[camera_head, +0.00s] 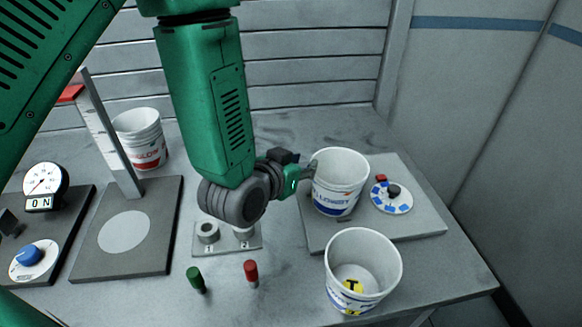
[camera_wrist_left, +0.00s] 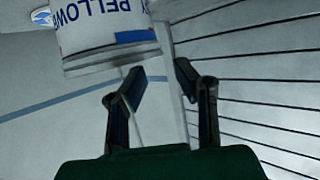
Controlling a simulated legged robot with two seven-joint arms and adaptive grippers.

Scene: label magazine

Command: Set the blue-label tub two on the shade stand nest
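A white tub with a blue label (camera_head: 340,182) stands on the right grey board. I cannot tell which is tub two. My left gripper (camera_head: 309,178) is at the left side of the tub on the board; contact is unclear. In the left wrist view its fingers (camera_wrist_left: 160,70) are apart, with a blue-lettered tub (camera_wrist_left: 100,30) close at the tips. A grey plate with a pale disc and upright post (camera_head: 150,240), likely the shade stand, is at left, its disc bare. My right gripper is not in view.
A red-label tub (camera_head: 141,139) stands behind the post. A gauge panel (camera_head: 62,248) is at far left. A two-socket block (camera_head: 226,240), a green peg (camera_head: 197,280) and a red peg (camera_head: 251,272) lie between. A dial (camera_head: 392,202) sits on the right board (camera_head: 420,226).

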